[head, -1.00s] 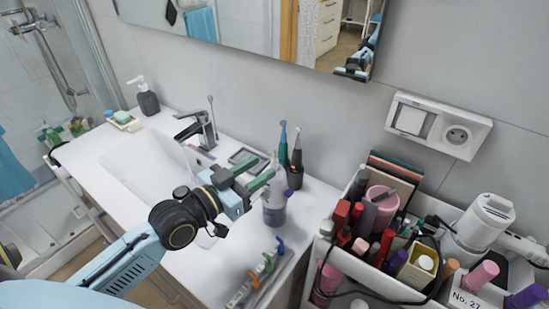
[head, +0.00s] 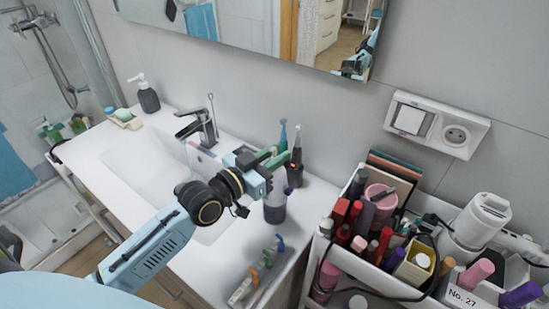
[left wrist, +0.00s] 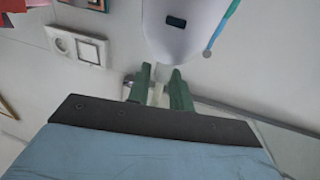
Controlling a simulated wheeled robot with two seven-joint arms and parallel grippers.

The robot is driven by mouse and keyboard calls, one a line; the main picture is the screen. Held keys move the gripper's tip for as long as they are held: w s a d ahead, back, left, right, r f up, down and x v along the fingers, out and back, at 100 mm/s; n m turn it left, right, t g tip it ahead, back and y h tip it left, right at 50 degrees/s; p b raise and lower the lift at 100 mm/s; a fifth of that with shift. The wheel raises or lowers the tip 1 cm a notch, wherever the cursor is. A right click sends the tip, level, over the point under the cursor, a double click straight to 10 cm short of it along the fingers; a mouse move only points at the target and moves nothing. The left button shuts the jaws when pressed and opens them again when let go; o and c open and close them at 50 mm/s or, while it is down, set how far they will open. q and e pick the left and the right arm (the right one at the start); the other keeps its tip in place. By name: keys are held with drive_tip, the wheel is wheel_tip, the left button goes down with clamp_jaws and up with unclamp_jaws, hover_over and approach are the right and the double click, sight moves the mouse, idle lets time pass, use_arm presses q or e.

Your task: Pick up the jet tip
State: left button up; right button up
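My left gripper (head: 278,157) has green fingers, spread apart, above the grey and purple bottle-like body (head: 275,208) on the counter. In the left wrist view, which looks upside down, the open fingers (left wrist: 160,75) stand on either side of a thin pale piece (left wrist: 158,92), apparently the jet tip. Whether they touch it is unclear. A white rounded body with a dark window (left wrist: 182,28) is just beyond the fingertips. In the head view the tip is hidden by the fingers. My right gripper is not in view.
A teal toothbrush (head: 283,136) and a dark one (head: 297,150) stand close behind the fingers. The faucet (head: 200,127) is to the left. Small coloured heads (head: 266,258) lie at the counter's front. A crowded cosmetics cart (head: 335,288) stands at right.

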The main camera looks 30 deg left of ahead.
use_arm(q)
clamp_jaws()
drive_tip(key=shift+r, duration=0.1)
